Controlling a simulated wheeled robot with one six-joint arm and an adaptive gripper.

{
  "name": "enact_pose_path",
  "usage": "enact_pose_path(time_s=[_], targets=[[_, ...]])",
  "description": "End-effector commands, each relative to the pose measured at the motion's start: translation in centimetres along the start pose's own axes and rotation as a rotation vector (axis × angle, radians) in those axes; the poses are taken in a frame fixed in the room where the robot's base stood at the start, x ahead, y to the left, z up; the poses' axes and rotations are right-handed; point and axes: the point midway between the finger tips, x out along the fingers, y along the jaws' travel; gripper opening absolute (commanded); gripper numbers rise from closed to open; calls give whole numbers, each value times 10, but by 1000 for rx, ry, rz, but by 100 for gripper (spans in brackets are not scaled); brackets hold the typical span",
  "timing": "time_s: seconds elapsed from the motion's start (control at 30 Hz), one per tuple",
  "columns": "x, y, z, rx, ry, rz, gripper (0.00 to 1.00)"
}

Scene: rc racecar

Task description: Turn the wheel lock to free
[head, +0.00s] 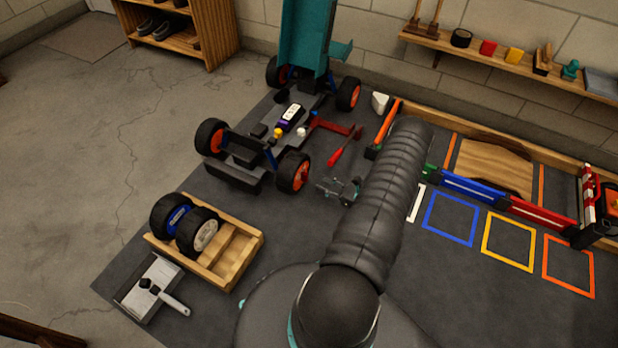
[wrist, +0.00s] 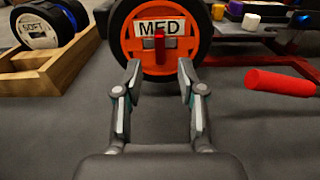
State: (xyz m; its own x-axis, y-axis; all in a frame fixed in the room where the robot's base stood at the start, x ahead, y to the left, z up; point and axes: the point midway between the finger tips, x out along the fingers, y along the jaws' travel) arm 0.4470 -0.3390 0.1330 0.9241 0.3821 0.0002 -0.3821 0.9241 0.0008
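An orange wheel (wrist: 132,45) with a black tyre and a white "MED" label faces me in the wrist view. The red wheel lock (wrist: 159,42) is at its hub and stands upright, partly over the label. The same wheel (head: 293,172) is at the car's near right corner in the head view. My gripper (wrist: 158,75) is open and empty, in front of the wheel and level just below the lock, with fingers to either side of it. In the head view my gripper (head: 338,190) shows small beside that wheel.
A wooden tray (head: 232,278) with spare wheels stands at the near left; one is labelled "SOFT" (wrist: 38,27). A red-handled tool (head: 343,148) lies right of the car. A grey box (head: 145,292) is at the near left corner. Coloured squares (head: 450,218) mark the mat at right.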

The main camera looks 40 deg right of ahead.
Motion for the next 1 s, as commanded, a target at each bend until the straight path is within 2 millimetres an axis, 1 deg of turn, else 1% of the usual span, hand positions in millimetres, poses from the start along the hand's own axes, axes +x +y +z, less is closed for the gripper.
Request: enact_pose_path(time_s=[0.03,0.1,0.2,0.33,0.5,0.8,0.83,0.87,0.9,0.97,1.0], targets=[[11,1,0,0,0,5,40],[23,1,0,0,0,4,40],[39,2,0,0,0,4,40],[55,1,0,-1,0,3,40],[65,1,0,-1,0,2,40],[67,0,0,-1,0,0,40],[67,0,0,-1,0,0,35],[67,0,0,-1,0,0,27],[67,0,0,-1,0,0,17],[66,0,0,-1,0,0,2],[66,0,0,-1,0,0,0]])
